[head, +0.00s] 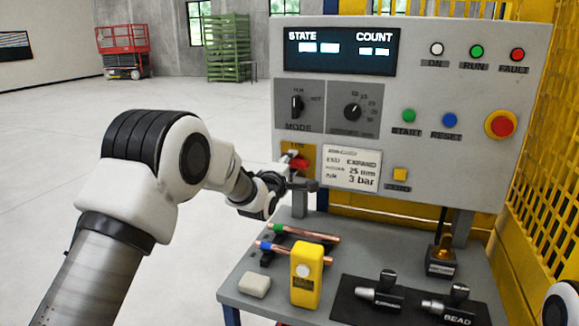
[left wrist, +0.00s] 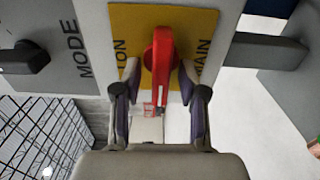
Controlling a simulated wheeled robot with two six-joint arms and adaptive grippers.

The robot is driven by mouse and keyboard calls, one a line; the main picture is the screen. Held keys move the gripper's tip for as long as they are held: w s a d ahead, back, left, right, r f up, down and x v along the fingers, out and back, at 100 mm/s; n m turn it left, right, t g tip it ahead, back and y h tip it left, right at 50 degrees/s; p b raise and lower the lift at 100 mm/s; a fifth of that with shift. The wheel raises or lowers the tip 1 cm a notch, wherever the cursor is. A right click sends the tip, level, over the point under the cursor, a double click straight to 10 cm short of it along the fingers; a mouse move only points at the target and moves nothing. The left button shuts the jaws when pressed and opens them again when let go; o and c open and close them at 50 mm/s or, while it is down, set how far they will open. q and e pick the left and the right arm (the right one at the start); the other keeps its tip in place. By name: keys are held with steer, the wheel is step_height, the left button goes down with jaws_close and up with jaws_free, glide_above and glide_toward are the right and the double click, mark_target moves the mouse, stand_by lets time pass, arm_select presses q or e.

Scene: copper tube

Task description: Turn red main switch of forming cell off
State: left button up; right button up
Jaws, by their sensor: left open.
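The red main switch (head: 299,164) sits on a yellow plate (head: 308,151) at the panel's lower left. In the left wrist view, its red handle (left wrist: 161,62) lies lengthwise between the ON and MAIN lettering on the yellow plate (left wrist: 203,22). My left gripper (head: 284,181) is at the switch, and its fingers partly hide it in the head view. In the left wrist view, my left gripper (left wrist: 159,82) is open, one finger on each side of the handle; whether either touches it is unclear. My right gripper is out of view.
The MODE knob (head: 297,107) is above the switch, and a grey bracket (head: 303,185) is close below it. Yellow fencing (head: 550,130) stands right; open floor lies left.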

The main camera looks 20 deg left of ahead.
arm_select(q)
steer(key=s, duration=1.1)
steer(key=shift+s, duration=0.4)
steer(key=shift+a+f, duration=0.1)
steer(key=shift+a, duration=0.05)
